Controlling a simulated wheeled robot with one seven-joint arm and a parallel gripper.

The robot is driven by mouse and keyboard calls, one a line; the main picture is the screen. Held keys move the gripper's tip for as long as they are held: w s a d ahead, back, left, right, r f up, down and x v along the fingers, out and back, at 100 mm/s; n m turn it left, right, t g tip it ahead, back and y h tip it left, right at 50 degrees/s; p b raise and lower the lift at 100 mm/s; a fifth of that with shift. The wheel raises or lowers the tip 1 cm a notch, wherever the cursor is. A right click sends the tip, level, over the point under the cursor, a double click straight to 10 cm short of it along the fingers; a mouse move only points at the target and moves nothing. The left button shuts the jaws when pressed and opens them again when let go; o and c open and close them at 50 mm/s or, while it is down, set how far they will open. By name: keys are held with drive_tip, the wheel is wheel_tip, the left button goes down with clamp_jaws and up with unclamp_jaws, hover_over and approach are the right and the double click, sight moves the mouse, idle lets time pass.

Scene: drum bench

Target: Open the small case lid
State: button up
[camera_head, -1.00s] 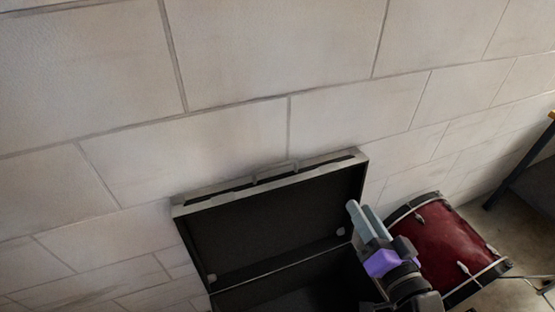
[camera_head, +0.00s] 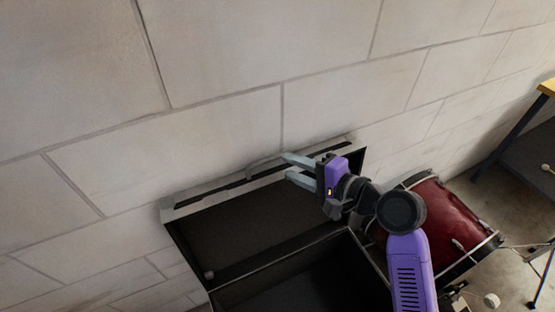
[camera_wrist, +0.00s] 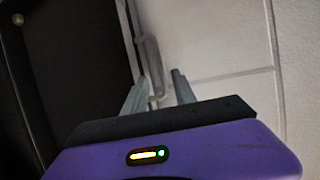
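The small case is a black box with a grey metal rim. Its lid (camera_head: 250,215) stands raised and open near the wall, and the dark case body (camera_head: 300,285) lies below it. A grey handle (camera_head: 262,166) sits on the lid's upper edge. My gripper (camera_head: 287,166) is at that edge, just right of the handle, with its two grey fingers apart and nothing seen held. In the wrist view, the fingers (camera_wrist: 161,76) are spread, with the handle (camera_wrist: 151,55) just beyond them and the lid's dark inside (camera_wrist: 75,60) to the left. Contact cannot be told.
A pale block wall (camera_head: 220,60) rises close behind the lid. A red drum (camera_head: 445,225) lies right of the case, beside my arm. A table with a yellow edge (camera_head: 547,87) stands at the far right.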

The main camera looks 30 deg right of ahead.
drive_tip(key=shift+x, duration=2.65)
clamp_jaws()
